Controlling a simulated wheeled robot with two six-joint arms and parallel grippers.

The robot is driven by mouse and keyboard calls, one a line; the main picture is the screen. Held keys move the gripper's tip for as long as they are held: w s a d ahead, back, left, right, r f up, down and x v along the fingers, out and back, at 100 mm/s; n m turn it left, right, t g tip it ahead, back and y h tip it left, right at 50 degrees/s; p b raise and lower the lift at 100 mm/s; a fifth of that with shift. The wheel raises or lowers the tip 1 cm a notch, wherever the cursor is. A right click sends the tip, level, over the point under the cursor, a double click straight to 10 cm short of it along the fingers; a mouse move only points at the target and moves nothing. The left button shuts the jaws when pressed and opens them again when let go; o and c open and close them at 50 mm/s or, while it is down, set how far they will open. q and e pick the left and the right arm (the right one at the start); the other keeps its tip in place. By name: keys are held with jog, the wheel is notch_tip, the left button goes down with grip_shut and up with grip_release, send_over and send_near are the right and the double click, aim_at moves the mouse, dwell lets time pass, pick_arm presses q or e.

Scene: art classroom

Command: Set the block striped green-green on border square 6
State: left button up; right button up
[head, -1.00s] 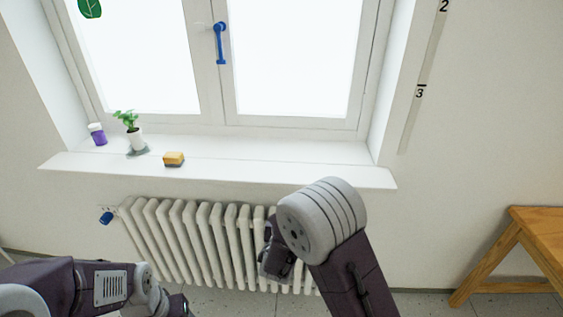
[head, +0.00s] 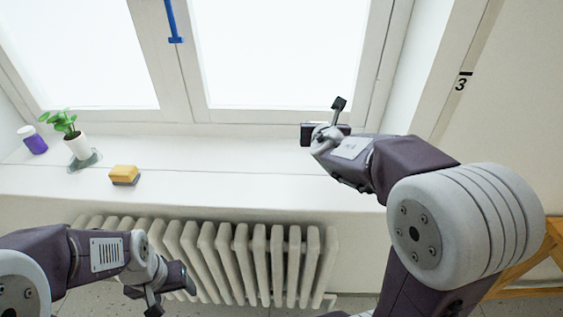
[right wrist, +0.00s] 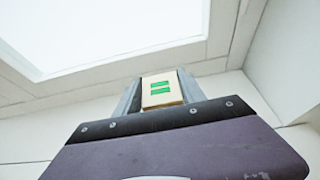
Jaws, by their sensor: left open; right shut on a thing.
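The block striped green-green (right wrist: 162,90) is pale with two green bars on the face that shows in the right wrist view. My right gripper (right wrist: 160,92) is shut on it, with a grey finger on each side. In the head view my right gripper (head: 333,120) is raised over the right part of the windowsill, in front of the window; the block cannot be made out there. My left gripper (head: 172,292) is open and empty, low in front of the radiator. No border square shows in either view.
On the windowsill (head: 225,185) stand a purple jar with a white lid (head: 33,140), a potted plant (head: 78,146) and a yellow sponge (head: 124,174). A radiator (head: 250,262) is below. A blue window handle (head: 173,22) hangs above. A wooden bench (head: 530,270) is partly hidden at right.

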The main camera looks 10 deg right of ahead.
send_over(281, 169)
notch_tip(281, 169, down, 6)
jog(key=shift+d+f, duration=0.15)
jog(key=shift+f, duration=0.15)
notch_tip(281, 169, down, 4)
jog(key=shift+f+b, duration=0.1)
jog(key=shift+b, duration=0.3)
jog(key=o, duration=1.4)
jog(key=shift+c, duration=0.2)
